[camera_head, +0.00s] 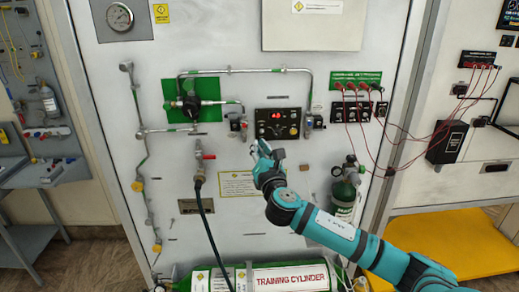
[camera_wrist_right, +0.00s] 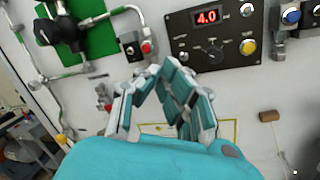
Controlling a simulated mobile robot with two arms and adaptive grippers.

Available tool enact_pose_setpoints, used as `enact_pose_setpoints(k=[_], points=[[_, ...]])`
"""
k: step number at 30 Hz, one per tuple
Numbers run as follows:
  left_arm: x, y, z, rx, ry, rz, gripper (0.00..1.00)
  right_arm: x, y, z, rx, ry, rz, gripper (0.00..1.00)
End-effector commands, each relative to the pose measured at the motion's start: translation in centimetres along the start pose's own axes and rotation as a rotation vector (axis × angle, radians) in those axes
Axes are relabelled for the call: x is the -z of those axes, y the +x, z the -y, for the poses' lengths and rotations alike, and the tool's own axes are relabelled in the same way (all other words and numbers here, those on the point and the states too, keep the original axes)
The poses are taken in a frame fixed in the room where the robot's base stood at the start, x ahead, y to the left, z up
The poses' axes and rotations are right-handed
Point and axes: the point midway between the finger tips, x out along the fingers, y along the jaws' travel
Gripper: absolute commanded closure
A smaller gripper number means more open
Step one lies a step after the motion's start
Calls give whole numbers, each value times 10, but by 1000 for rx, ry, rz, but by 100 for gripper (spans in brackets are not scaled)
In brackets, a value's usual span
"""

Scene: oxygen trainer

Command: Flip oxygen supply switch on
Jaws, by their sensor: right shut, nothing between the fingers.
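The black control panel (camera_head: 278,123) is on the white board, with a red display that reads 4.0 in the right wrist view (camera_wrist_right: 207,17). Below the display are small dark controls (camera_wrist_right: 210,42) and a yellow button (camera_wrist_right: 248,47). I cannot tell which control is the oxygen supply switch. My right gripper (camera_head: 262,145) is shut and empty, just below the panel's left part. In the wrist view its fingertips (camera_wrist_right: 163,68) come together just below left of the panel, and I see no clear contact. My left gripper is not in view.
A switch box with a red button (camera_wrist_right: 146,47) is left of the panel; a blue-button box (camera_wrist_right: 291,16) is right. A green cylinder (camera_head: 344,195) hangs right of my right arm. A black hose (camera_head: 205,210) hangs left. A training cylinder (camera_head: 290,279) lies below.

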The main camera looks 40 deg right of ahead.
Motion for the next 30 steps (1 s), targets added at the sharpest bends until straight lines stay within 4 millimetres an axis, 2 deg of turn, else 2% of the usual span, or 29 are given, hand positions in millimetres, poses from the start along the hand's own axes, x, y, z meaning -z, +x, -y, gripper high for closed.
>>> enact_pose_setpoints(k=[2, 5, 14, 24, 27, 29, 30], points=[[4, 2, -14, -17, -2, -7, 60, -6, -7, -4, -3, 2, 1, 100], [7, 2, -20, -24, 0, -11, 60, -11, -12, -6, -2, 0, 0, 100], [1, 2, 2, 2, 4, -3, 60, -14, -14, -8, 0, 1, 0, 100], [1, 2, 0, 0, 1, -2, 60, -12, -13, -7, 1, 3, -2, 100], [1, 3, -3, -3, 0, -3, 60, 2, -12, 4, 22, 31, -28, 100], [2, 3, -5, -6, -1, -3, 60, 21, -10, 18, 51, 71, -63, 100], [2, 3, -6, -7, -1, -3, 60, 39, -10, 31, 78, 107, -94, 100]])
